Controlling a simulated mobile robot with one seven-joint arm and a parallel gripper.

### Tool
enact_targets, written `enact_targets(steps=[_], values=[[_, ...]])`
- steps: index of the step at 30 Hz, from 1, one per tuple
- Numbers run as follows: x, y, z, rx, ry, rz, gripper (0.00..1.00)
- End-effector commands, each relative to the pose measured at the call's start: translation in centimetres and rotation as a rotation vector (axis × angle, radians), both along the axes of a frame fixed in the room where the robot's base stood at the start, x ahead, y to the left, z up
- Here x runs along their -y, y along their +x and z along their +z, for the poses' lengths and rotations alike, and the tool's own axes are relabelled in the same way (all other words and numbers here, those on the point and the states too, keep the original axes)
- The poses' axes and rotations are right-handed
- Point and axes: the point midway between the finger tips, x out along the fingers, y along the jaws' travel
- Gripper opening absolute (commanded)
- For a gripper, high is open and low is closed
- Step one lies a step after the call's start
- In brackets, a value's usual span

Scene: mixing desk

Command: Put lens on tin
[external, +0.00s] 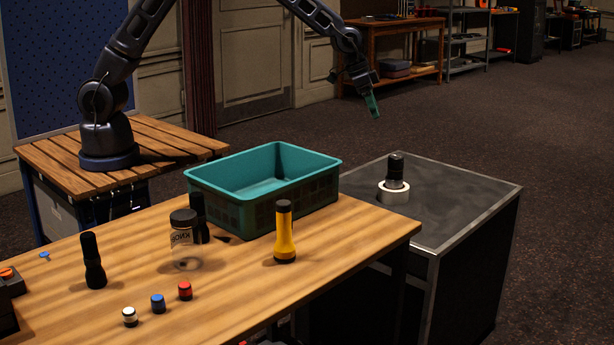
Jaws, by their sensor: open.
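A black ribbed cylinder (396,165), which may be the lens, stands upright at a white ring (394,196) on the dark cabinet at the right. I cannot tell whether it stands inside the ring or behind it. I cannot clearly pick out a tin. A clear jar with a dark lid and lettering (183,243) stands on the wooden desk. My gripper (374,107), with green fingertips, is open and hangs in the air above and left of the black cylinder, apart from it. Nothing shows between its fingers.
A teal crate (207,184) stands at the desk's back edge. A yellow flashlight (285,233) and black flashlights (93,262) stand upright on the wooden desk (230,305). White, blue and red knobs (185,291) line its front. The cabinet top (455,200) is otherwise clear.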

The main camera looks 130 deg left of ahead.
Motion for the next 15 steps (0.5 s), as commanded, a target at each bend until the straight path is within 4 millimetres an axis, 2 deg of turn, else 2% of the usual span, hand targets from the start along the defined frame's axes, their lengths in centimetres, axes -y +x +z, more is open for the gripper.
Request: enact_targets(steps=[1,3,9,15], values=[[2.2,0.4,2.0,0.007,0.0,-0.022,0.68],[5.2,0.5,4.2,0.009,-0.003,-0.049,0.68],[13.5,-0.1,10.0,0.015,-0.011,-0.126,0.68],[21.6,-2.1,14.8,0.019,-0.016,-0.201,0.68]])
